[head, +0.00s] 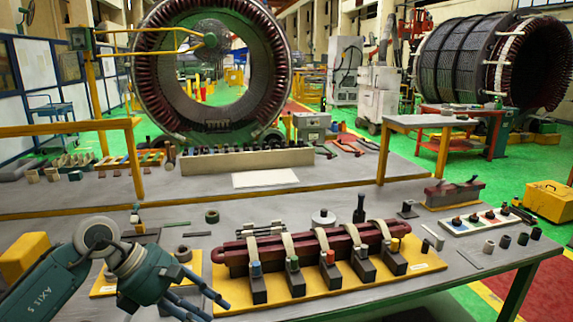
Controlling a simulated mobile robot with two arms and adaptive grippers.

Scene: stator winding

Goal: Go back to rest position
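I cannot tell whether the fingers touch the bench. My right gripper is not in view.
Black clamp blocks with coloured tops, such as the blue-topped one (257,285), line the coil bar. A white tray (455,228) of small parts lies at right. A yellow toolbox (549,203) stands beyond.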

